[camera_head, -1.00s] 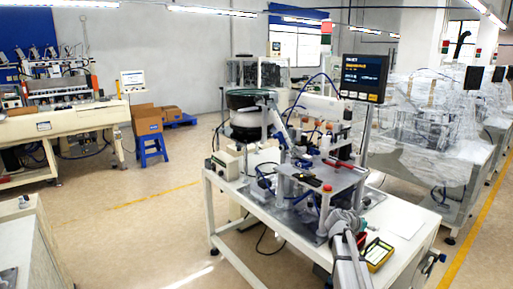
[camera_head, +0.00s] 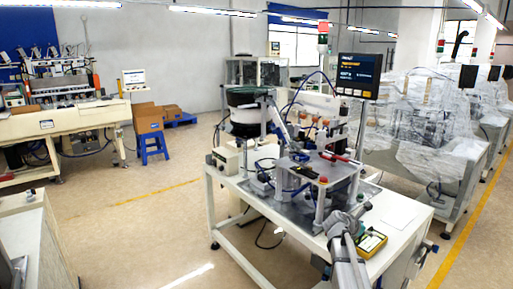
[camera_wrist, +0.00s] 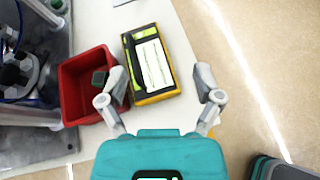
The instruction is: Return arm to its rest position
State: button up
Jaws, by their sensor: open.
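My arm (camera_head: 346,250) reaches up from the bottom of the head view, in front of the machine table's right front part. My gripper (camera_wrist: 161,84) shows in the wrist view with its two grey fingers spread apart and nothing between them in its grasp. Its teal body fills the bottom middle. The fingers hang over a yellow and black handheld device (camera_wrist: 152,64), which lies on the white table top; I see no contact.
A red bin (camera_wrist: 72,91) with a small dark block (camera_wrist: 100,77) inside lies left of the device. The machine table (camera_head: 395,215) carries a bowl feeder (camera_head: 247,112), a raised plate and a monitor (camera_head: 358,75). Open floor (camera_wrist: 245,85) lies right of the table edge.

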jog(key=s+a+f+m+g+y+b, duration=0.35)
jog(key=s+a+f+m+y, duration=0.25)
jog(key=s+a+f+m, duration=0.55)
jog(key=s+a+f+m+g+y+b, duration=0.2)
jog(key=s+a+f+m+y+b, duration=0.45)
jog(key=s+a+m, duration=0.65)
notch_tip(320, 180, up, 14)
jog(key=s+n+h+p, duration=0.1)
jog(key=n+p, duration=0.1)
jog(key=p, duration=1.4)
jog(key=shift+d+p, duration=0.35)
jog(key=shift+p, duration=0.05)
